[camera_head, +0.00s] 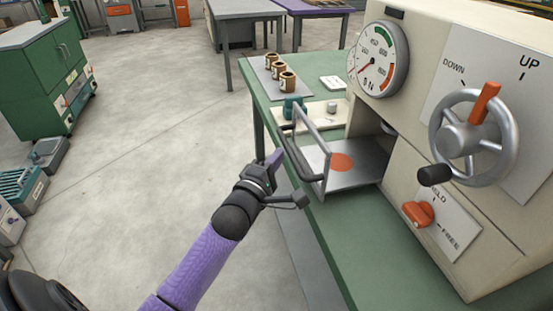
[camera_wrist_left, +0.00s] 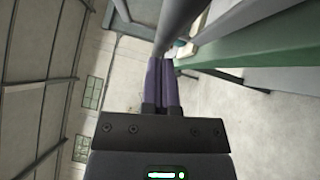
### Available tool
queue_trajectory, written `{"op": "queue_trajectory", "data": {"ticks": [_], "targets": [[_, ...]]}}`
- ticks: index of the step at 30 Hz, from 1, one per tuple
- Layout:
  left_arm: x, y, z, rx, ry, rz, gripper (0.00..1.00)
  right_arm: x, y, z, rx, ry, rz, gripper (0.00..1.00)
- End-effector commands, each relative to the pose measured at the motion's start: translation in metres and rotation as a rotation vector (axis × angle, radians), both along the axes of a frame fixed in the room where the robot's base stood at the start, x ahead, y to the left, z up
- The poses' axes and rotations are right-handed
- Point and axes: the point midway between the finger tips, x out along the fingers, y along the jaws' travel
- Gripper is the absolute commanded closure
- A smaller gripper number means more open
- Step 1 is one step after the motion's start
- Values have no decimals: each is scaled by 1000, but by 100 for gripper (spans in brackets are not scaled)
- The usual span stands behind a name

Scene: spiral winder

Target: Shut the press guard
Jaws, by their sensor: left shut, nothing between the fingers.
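The press guard (camera_head: 313,129) is a grey metal frame standing out from the press (camera_head: 400,150) at the left edge of its grey plate, which bears an orange disc (camera_head: 341,162). It looks swung open, away from the press body. My left gripper (camera_head: 274,158) is shut and empty, its purple fingers just left of the guard's outer bar. In the left wrist view a grey bar (camera_wrist_left: 183,22), likely the guard's, runs close past the tips of the shut fingers (camera_wrist_left: 162,70). Whether they touch it I cannot tell. My right gripper is not in view.
The press has a dial gauge (camera_head: 378,60), a handwheel (camera_head: 473,138) marked UP and DOWN, and an orange knob (camera_head: 418,213). Brown cups (camera_head: 288,81) stand at the back of the green table (camera_head: 375,235).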

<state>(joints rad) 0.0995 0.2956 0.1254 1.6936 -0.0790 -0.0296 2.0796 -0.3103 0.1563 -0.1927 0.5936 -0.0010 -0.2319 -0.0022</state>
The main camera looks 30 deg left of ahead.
Motion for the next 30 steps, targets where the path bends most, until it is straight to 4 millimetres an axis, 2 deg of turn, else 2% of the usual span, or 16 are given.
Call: {"op": "queue_trajectory", "data": {"ticks": [4,7,15,21,30], "targets": [[1,-1,0,0,0,0,100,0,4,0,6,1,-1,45],[10,-8,-2,-4,-2,4,100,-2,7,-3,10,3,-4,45],[69,-58,-5,-7,-2,3,100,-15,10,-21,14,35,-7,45],[103,-87,-5,-4,0,2,100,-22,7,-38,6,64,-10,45],[113,-97,1,1,-1,-2,100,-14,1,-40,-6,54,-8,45]]}}
